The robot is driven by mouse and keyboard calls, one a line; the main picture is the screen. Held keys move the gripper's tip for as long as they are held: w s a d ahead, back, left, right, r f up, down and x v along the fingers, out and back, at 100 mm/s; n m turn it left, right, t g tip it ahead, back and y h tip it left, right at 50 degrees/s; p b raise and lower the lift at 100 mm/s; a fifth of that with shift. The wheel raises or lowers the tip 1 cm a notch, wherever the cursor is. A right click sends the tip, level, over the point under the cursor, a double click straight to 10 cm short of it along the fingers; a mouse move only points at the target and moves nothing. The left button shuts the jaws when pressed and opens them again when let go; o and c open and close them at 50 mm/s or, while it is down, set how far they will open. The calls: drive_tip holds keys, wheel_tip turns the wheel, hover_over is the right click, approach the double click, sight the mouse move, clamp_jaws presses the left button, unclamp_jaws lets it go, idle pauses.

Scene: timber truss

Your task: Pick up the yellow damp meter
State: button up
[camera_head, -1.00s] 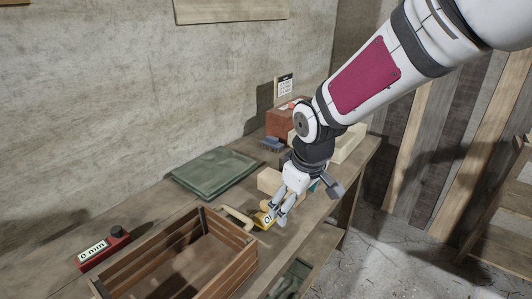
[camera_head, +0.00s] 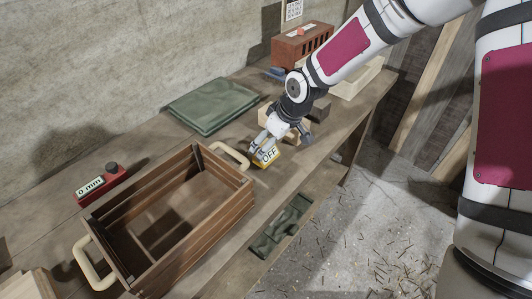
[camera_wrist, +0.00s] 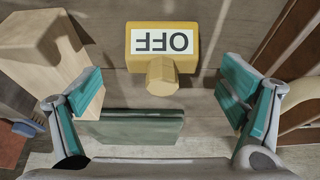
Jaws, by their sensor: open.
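The yellow damp meter (camera_head: 268,153) lies on the workbench beside the wooden crate, with a white label reading OFF. In the wrist view the meter (camera_wrist: 162,75) is at the top middle, its knob pointing toward my gripper and its label upside down. My gripper (camera_head: 281,141) is over the bench at the meter, partly hiding it in the head view. In the wrist view my gripper (camera_wrist: 163,97) is open, with teal pads wide apart on either side of the knob's line. Nothing is between the pads. The exact height gap is unclear.
A pale wood block (camera_wrist: 38,55) is close beside the left finger. The crate (camera_head: 222,190) with pale handles stands left of the meter.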

sight(272, 155)
drive_tip(key=shift+s+x, duration=0.1)
drive_tip(key=shift+x, duration=1.35)
drive_tip(key=shift+s+x, duration=0.15)
drive_tip(key=shift+x, duration=1.3)
drive_tip(key=shift+d+f, duration=0.15)
drive_tip(key=shift+c, duration=0.6)
drive_tip(key=c, duration=1.2)
